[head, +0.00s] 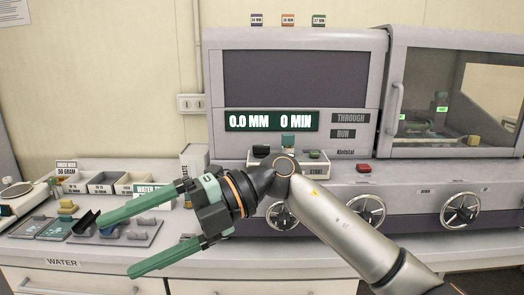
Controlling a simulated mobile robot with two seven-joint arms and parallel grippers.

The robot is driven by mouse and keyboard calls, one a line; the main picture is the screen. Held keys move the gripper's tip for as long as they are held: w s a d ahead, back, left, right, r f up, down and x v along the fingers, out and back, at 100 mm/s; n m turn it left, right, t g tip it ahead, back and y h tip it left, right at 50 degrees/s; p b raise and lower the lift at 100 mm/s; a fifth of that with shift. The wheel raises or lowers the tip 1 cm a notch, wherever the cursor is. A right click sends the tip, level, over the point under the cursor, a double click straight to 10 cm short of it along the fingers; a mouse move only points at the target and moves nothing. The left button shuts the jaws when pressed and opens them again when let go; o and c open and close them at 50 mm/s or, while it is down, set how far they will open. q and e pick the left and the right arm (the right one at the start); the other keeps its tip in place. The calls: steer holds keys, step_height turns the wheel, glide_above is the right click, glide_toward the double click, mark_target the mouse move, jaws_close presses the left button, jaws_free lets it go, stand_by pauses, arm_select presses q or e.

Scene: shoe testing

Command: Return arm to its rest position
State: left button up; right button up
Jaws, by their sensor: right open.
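My right gripper (113,245) reaches in from the lower right, its two green fingers pointing left and spread well apart. I see nothing held between them. It hangs in front of the counter and the left part of the testing machine (295,80). My right arm's grey forearm crosses the machine's lower front and hides part of it. My left gripper is not in view.
A grey tray (146,231) with several small pieces lies on the counter behind the fingers. Labelled bins (103,184) and a scale (17,188) stand at the back left. Handwheels (460,210) stick out along the machine's front. A red button (364,169) sits on its ledge.

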steer(key=w+d+f+m+t+y+p, duration=0.1)
steer(key=w+d+f+m+t+y, duration=0.1)
steer(key=w+d+m+t+y, duration=0.4)
steer(key=w+d+f+m+t+y+p, duration=0.1)
steer(key=w+d+f+m+t+y, duration=0.2)
steer(key=m+t, duration=0.6)
steer(key=w+d+f+m+t+h, duration=0.2)
steer(key=d+f+m+t+h, duration=0.35)
steer(key=f+m, duration=0.3)
steer(key=w+d+f+m+t+h, duration=0.1)
steer(key=d+f+m+t+h, duration=0.35)
steer(key=f+m+h, duration=0.35)
steer(key=s+d+f+m+g+h+p, duration=0.1)
steer(key=s+d+f+m+g+h, duration=0.2)
steer(key=f, duration=0.4)
steer(key=s+d+f+m+h+p, duration=0.1)
steer(key=s+d+f+m+h, duration=0.1)
steer(key=s+d+f, duration=0.35)
steer(key=s+d+f+m+g+h, duration=0.1)
steer(key=s+d+f+g, duration=0.1)
steer(key=s+f, duration=0.4)
steer(key=s+d+f+m+g+h, duration=0.1)
steer(key=s+d+f+g, duration=0.2)
steer(key=s+f, duration=0.3)
steer(key=shift+s+f+g, duration=0.3)
steer(key=shift+s+f, duration=0.05)
steer(key=shift+s, duration=0.35)
